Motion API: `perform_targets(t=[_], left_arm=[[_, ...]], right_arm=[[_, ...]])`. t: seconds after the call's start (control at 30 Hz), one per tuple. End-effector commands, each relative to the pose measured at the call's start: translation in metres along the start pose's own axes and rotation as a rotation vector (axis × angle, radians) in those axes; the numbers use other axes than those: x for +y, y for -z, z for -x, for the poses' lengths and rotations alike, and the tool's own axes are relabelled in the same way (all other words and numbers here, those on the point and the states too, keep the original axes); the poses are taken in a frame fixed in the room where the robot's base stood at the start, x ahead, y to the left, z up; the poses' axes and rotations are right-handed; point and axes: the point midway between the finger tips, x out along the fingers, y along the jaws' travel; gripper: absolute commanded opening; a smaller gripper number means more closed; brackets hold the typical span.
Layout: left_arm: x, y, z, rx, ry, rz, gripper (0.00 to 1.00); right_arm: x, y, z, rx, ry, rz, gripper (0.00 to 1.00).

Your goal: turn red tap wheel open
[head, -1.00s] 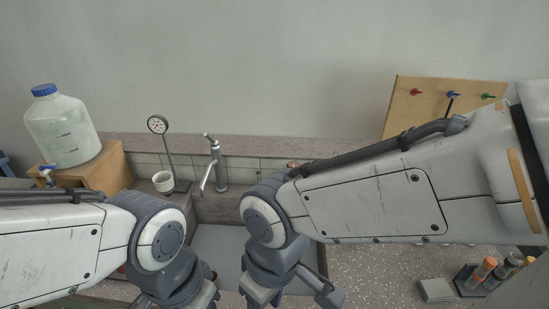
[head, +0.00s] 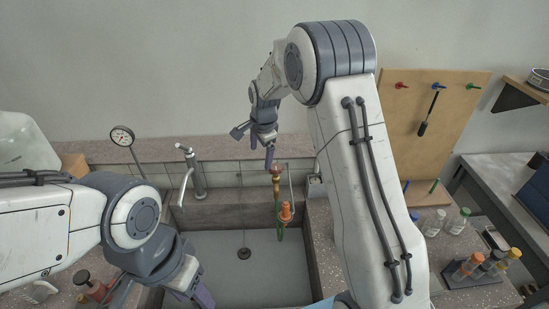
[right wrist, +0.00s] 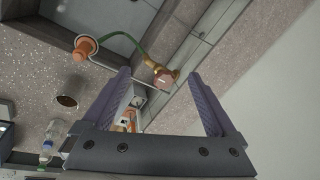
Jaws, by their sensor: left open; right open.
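The tap wheel, small and dull red on a brass tap, shows in the right wrist view (right wrist: 164,80) and at the sink's back right edge in the head view (head: 278,167). My right gripper (head: 269,158) is open above it and close to it. In the right wrist view the wheel appears between the spread fingertips, with no clear contact; the remaining gap is hard to judge. A green hose (right wrist: 133,49) runs from the tap. My left gripper (head: 197,300) is open and empty, low over the sink's left front, partly cut off by the picture's edge.
An orange fitting (head: 286,212) stands beside the hose. A chrome faucet (head: 193,172) and a gauge on a stem (head: 123,137) stand left of the tap. The sink basin (head: 255,275) is mostly clear. Bottles (head: 459,221) and a tool board (head: 440,120) are at right.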

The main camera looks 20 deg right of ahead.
Motion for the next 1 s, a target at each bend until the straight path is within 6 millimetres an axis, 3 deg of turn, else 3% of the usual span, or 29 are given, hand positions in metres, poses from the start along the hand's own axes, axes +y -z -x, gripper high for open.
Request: perform_targets(t=[0.03,0.1,0.23,0.43,0.8,1.0], left_arm=[[0.000,0.000,0.005,0.000,0.000,0.000,0.50],[0.001,0.000,0.007,0.000,0.000,0.000,0.50],[0.001,0.000,0.009,0.000,0.000,0.000,0.50],[0.001,0.001,0.019,0.000,0.000,-0.001,0.50],[0.003,0.002,0.044,0.000,0.000,-0.006,0.50],[0.004,0.003,0.049,0.000,0.000,-0.007,0.50]], right_arm=[[-0.006,0.026,-0.012,0.015,0.003,-0.108,0.93],[-0.012,0.050,-0.024,0.029,0.015,-0.221,0.93],[-0.015,0.075,-0.038,0.043,0.027,-0.337,0.93],[-0.015,0.080,-0.059,0.045,0.025,-0.361,0.93],[-0.017,0.083,-0.122,0.045,0.028,-0.358,0.93],[-0.017,0.084,-0.139,0.045,0.028,-0.357,0.93]])
